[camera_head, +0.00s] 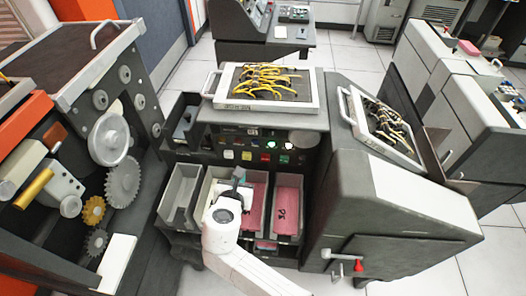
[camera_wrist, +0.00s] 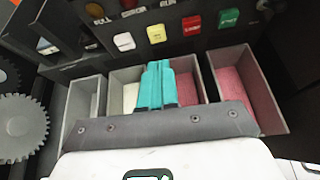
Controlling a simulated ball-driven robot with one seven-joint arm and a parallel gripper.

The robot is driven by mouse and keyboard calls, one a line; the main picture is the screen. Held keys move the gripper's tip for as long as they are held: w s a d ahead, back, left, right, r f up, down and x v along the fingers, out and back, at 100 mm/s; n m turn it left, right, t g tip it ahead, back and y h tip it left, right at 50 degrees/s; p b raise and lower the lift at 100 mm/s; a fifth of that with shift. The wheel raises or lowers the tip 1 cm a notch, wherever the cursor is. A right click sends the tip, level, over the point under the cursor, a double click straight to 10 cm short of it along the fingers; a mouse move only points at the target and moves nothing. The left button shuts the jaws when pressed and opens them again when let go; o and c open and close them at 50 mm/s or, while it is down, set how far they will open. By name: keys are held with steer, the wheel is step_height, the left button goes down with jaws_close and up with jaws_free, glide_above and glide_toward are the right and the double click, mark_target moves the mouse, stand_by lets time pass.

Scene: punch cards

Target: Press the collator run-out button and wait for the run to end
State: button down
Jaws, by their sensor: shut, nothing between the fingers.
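The collator's front panel (camera_head: 312,150) carries a row of buttons. In the wrist view they are a white button (camera_wrist: 124,41), a yellow button (camera_wrist: 157,34), a red button (camera_wrist: 191,25) and a green button (camera_wrist: 229,18). Their labels are too blurred to tell which is run-out. A small lamp (camera_head: 288,146) glows above the green button. My gripper (camera_wrist: 158,82) is shut, its teal fingers together and empty. It is over the card pockets, below the button row and apart from it. In the head view my gripper (camera_head: 238,176) is partly hidden by my wrist.
Below the panel, the left pocket (camera_head: 182,190) looks empty; a pocket with pale cards (camera_wrist: 130,96) and pockets with pink cards (camera_head: 287,206) are beside it. A plugboard with yellow wires (camera_head: 265,84) lies on top. A geared machine (camera_head: 110,140) flanks the left, a sloped cabinet (camera_head: 390,205) the right.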

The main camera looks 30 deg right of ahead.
mark_target(247, 157)
steer(key=shift+n, duration=0.3)
steer(key=b+x, duration=0.6)
steer(key=x, duration=0.2)
steer(key=shift+w+r, duration=0.15)
steer(key=shift+r, duration=0.05)
steer(key=shift+b+x, duration=0.35)
steer(key=shift+x, duration=0.5)
steer(key=shift+w, duration=0.15)
steer(key=shift+r, duration=0.1)
steer(key=s+f+p+v, duration=0.1)
steer(key=f+p+v, duration=0.1)
steer(key=p+v, duration=0.7)
steer(key=v, duration=0.7)
steer(key=shift+s+a+f+p, duration=0.2)
steer(key=shift+s+a+p, duration=0.1)
steer(key=shift+a+p, duration=0.15)
steer(key=s+a, duration=1.3)
steer(key=s, duration=0.4)
steer(key=shift+s, duration=0.35)
